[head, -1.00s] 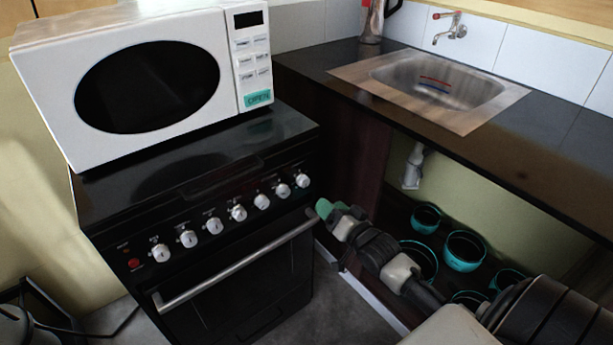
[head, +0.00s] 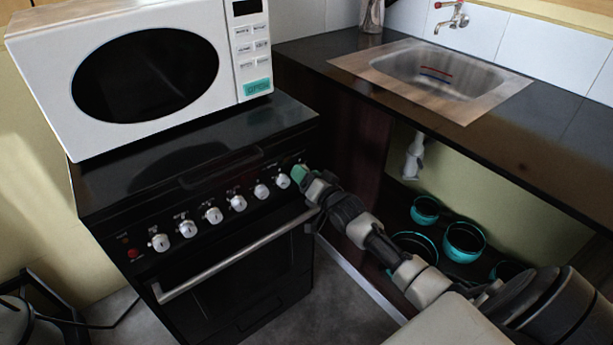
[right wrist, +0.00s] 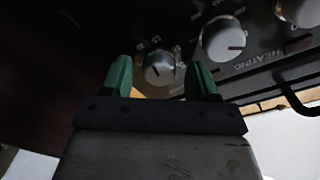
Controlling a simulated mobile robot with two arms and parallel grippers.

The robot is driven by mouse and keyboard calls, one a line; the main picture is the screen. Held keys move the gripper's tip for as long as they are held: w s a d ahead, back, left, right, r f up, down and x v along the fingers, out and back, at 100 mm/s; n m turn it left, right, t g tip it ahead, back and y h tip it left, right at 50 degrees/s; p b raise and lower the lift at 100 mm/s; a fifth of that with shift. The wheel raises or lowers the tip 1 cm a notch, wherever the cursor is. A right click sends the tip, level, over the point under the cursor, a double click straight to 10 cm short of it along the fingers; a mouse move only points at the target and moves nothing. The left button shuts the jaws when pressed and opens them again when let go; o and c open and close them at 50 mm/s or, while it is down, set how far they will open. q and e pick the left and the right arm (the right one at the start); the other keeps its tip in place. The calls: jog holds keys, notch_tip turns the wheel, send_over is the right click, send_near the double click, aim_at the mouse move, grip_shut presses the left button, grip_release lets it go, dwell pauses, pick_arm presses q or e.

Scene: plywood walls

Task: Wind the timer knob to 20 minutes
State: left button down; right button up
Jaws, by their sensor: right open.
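The black oven's front panel carries a row of silver knobs. The knob at the right end, with small numbers around it, is the timer knob (right wrist: 159,70) in the right wrist view; in the head view my gripper hides it. My right gripper (head: 299,173) is at the right end of the panel, in front of that knob. In the right wrist view its green fingers (right wrist: 159,66) are open, one on each side of the knob. I cannot tell whether they touch it. My left gripper is not in view.
A larger knob (right wrist: 223,38) marked "HEATING" sits close beside the right finger. The oven's handle bar (head: 235,255) runs below the knobs. A white microwave (head: 45,75) stands on top. A counter with a sink (head: 440,75) is at the right, with teal pots (head: 465,243) below.

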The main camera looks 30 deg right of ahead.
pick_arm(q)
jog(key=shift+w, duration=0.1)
pick_arm(e)
jog(key=shift+w, duration=0.15)
jog(key=c, duration=0.9)
dwell(0.7)
jog(key=o, duration=0.9)
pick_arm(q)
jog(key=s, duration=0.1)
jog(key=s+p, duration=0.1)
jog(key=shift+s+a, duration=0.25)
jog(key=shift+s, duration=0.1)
pick_arm(e)
jog(key=s, duration=1.1)
